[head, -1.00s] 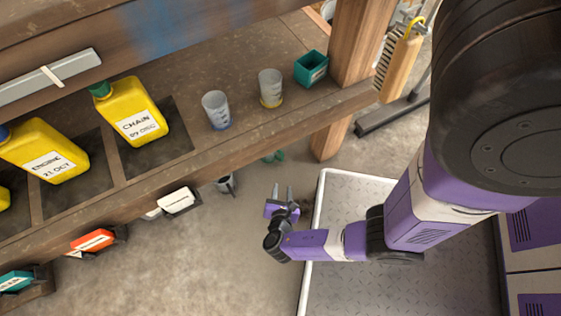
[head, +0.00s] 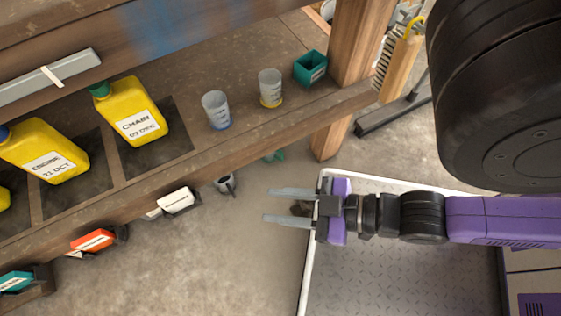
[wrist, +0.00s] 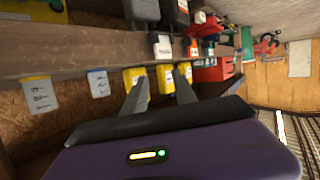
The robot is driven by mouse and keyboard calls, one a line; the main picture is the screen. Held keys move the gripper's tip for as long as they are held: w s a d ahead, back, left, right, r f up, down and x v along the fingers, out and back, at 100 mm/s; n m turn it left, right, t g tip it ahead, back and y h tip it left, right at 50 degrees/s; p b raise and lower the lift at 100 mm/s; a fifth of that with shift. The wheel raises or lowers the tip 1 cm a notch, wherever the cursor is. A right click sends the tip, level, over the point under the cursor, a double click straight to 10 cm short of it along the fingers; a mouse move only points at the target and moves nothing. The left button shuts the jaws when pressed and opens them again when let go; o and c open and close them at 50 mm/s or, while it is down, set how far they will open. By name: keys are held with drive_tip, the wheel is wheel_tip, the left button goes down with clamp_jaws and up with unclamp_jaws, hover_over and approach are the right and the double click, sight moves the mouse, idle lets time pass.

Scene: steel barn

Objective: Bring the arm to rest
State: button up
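My gripper (head: 280,207) is open, with its two grey fingers spread apart and nothing between them. In the head view it points left, over the floor and the edge of my tray-like base, clear of the shelf. My purple arm reaches it from the right. In the wrist view the gripper's fingers (wrist: 160,95) also stand apart, with the shelf and its containers beyond them.
A wooden shelf (head: 255,142) runs along the left. It holds yellow jugs, one of them labelled CHAIN (head: 133,110), a blue-based cup (head: 215,110), a yellow-based cup (head: 270,88) and a green box (head: 310,68). A brush (head: 400,62) hangs at the post. Floor below is open.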

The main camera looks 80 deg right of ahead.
wheel_tip(320, 180, up, 3)
drive_tip(key=shift+d+f+m+t, duration=0.1)
drive_tip(key=shift+d+m+t, duration=0.05)
drive_tip(key=shift+m+t, duration=0.25)
